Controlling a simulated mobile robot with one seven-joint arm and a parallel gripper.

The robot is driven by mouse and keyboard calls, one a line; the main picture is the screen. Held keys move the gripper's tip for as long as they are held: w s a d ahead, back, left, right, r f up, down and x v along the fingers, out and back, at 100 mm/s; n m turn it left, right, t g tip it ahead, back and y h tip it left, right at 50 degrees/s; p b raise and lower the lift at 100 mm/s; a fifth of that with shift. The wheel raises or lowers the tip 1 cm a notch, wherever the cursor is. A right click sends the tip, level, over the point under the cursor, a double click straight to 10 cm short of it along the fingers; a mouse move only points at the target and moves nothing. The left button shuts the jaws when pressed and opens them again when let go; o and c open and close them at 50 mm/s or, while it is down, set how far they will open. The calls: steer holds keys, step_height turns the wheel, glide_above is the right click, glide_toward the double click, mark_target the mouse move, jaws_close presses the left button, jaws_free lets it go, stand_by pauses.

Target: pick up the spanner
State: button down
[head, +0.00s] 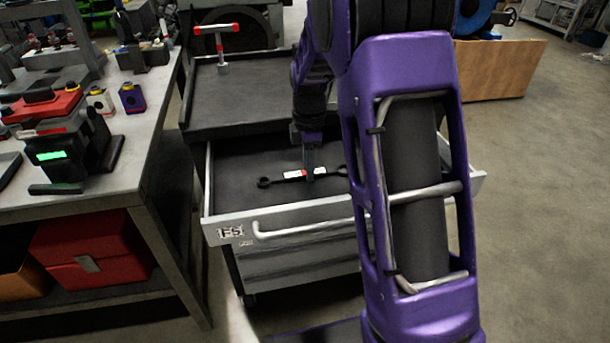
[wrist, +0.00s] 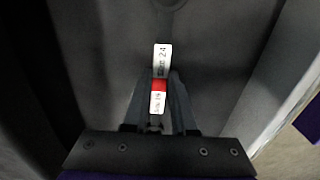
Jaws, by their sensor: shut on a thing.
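The spanner (head: 277,180) is dark, with a ring-like end at its left and a white and red label. It is inside the open drawer (head: 232,198). My gripper (head: 309,174) reaches down into the drawer and is shut on the spanner near its middle. In the wrist view, the spanner's label (wrist: 161,58) shows between and beyond the fingers of my gripper (wrist: 159,82); the rest of the spanner is dark and hard to make out. I cannot tell whether the spanner touches the drawer floor.
A red-handled T-shaped tool (head: 219,45) stands on the cabinet top (head: 240,98) behind the drawer. A workbench (head: 90,190) with several devices is at the left, with a red box (head: 85,250) below. A wooden crate (head: 497,68) is at the back right. Floor at right is clear.

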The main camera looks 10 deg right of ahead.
stand_by(0.7)
step_height(320, 180, up, 10)
steer(key=p, duration=0.1)
steer(key=shift+p, duration=0.3)
steer(key=c, duration=1.3)
jaws_free()
jaws_close()
step_height(320, 180, up, 2)
steer(key=shift+r+p, duration=0.25)
steer(key=shift+p, duration=1)
steer(key=shift+a, duration=0.2)
